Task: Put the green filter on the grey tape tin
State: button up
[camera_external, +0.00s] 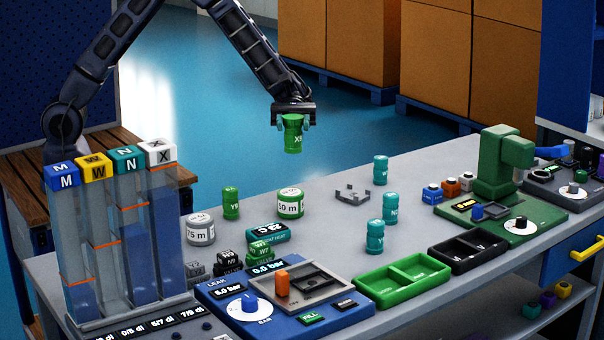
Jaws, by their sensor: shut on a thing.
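My gripper (293,118) is shut on a green filter (293,141), a small upright cylinder with white lettering starting with X. It is held high above the back of the table, apart from everything. The grey tape tin (200,230), marked 75 m, stands on the table below and to the left of my gripper. Its top looks bare. A second green cylinder (231,203), with lettering that looks like Y and another letter, stands between the grey tin and a green-and-white tin (290,204) marked 50 m.
Tall clear tubes (120,240) with lettered caps stand at the left. Several teal cylinders (376,237) and a grey bracket (352,193) stand to the right. A blue gauge panel (250,310), green tray (362,289) and black tray (452,260) line the front. A green machine (497,165) stands at right.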

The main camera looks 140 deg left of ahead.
jog(key=s+d+r, duration=0.2)
jog(key=s+d, duration=0.4)
jog(key=d, duration=0.4)
jog(key=s+d+r, duration=0.2)
jog(key=s+d, duration=0.3)
jog(key=d, duration=0.6)
send_over(198, 220)
jog(key=shift+m+g+h, duration=0.3)
jog(key=shift+m+h, duration=0.1)
notch_tip(198, 220, down, 20)
jog(key=shift+w+f, duration=0.1)
jog(key=shift+f, duration=0.1)
jog(key=o, duration=1)
